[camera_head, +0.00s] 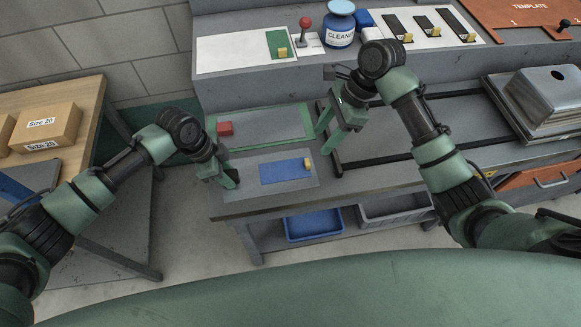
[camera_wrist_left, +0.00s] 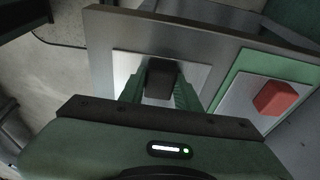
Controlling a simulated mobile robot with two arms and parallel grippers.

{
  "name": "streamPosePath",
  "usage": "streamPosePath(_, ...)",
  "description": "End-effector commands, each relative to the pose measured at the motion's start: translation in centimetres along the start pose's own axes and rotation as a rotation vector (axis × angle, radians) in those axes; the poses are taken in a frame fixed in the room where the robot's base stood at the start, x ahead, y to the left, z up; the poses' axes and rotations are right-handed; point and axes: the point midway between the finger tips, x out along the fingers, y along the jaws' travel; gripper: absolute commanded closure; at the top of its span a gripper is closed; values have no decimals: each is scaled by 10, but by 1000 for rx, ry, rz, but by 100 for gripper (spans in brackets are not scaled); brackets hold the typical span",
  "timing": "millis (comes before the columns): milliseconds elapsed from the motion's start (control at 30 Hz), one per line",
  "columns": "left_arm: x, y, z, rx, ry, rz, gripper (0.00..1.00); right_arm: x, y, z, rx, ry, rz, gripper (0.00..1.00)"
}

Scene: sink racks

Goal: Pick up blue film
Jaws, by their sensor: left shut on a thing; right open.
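The blue film (camera_head: 282,172) lies flat on a light grey plate (camera_head: 248,163) near the front edge of the bench, with a small yellow tab (camera_head: 308,163) at its right end. My left gripper (camera_head: 229,179) is at the left end of that plate, left of the film. In the left wrist view its green fingers (camera_wrist_left: 160,88) are shut on a dark block above the light plate (camera_wrist_left: 122,70). The blue film cannot be made out in that view. My right gripper (camera_head: 332,130) is open and empty, above the bench behind and right of the film.
A red block (camera_head: 225,128) sits on a green-edged grey plate (camera_head: 265,125) behind the film; it also shows in the left wrist view (camera_wrist_left: 275,98). Dark rails and a metal sink (camera_head: 545,95) are to the right. A blue bin (camera_head: 313,225) is below the bench.

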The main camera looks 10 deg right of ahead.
Motion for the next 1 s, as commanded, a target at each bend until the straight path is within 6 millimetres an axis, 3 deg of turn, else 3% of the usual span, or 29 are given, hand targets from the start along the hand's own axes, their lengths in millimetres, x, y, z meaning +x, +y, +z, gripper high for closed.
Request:
streamPosePath(133,7,6,7,-3,-15,14,100,1,-8,-5,1,5,-28,51)
streamPosePath(400,7,6,7,-3,-15,14,100,46,-8,-5,2,6,-27,51)
streamPosePath(633,7,5,6,-3,-15,13,100,64,-8,-6,1,5,-29,51)
streamPosePath(1000,7,5,6,-3,-14,13,100,108,-4,-8,1,6,-29,51)
